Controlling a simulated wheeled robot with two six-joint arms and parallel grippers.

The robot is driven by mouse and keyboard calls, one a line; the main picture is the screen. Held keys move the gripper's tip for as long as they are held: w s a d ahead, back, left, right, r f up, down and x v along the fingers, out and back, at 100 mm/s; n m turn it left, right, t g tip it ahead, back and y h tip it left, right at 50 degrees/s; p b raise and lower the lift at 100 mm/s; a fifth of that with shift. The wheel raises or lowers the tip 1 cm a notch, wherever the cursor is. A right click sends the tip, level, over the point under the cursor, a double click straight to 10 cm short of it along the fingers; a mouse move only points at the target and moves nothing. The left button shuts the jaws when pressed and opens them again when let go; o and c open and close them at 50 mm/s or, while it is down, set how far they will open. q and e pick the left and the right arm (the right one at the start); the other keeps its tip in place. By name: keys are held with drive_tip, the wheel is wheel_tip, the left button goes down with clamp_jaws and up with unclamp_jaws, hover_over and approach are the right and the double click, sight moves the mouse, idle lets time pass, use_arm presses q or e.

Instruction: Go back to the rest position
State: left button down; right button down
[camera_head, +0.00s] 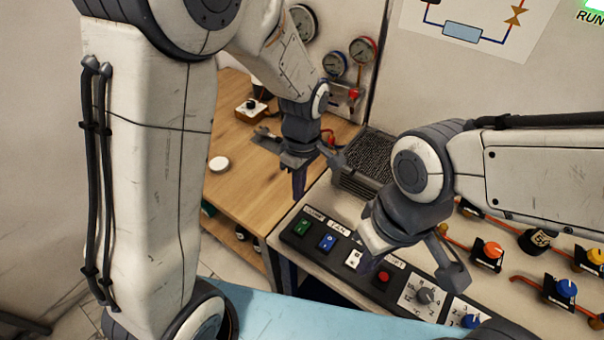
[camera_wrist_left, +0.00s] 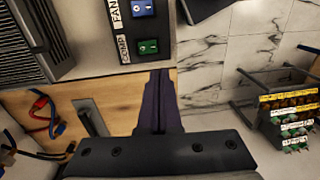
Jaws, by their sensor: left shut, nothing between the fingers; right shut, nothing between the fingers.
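My right gripper (camera_head: 369,264) hangs over the front of the control panel (camera_head: 345,246), near the white switch and red button. It is shut and empty; its fingertips are partly hidden by its own body.
A wooden table (camera_head: 240,182) with a white disc (camera_head: 219,164) lies at the left. A black grille box (camera_head: 362,155) stands behind the panel. Knobs and valves, including an orange one (camera_head: 492,250), stand at the right. Gauges (camera_head: 363,49) hang on the wall.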

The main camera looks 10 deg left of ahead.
use_arm(q)
drive_tip(key=s+d+r+m, duration=0.2)
drive_tip(key=s+r+m, duration=0.2)
drive_tip(key=s+m, duration=0.4)
drive_tip(key=s+d+r+m+t+h, duration=0.1)
drive_tip(key=s+d+r+m, duration=0.2)
drive_tip(key=s+m, duration=0.6)
drive_tip(key=r+m, duration=0.1)
drive_tip(key=m, duration=0.2)
drive_tip(key=shift+s, duration=0.3)
drive_tip(key=shift+r, duration=0.1)
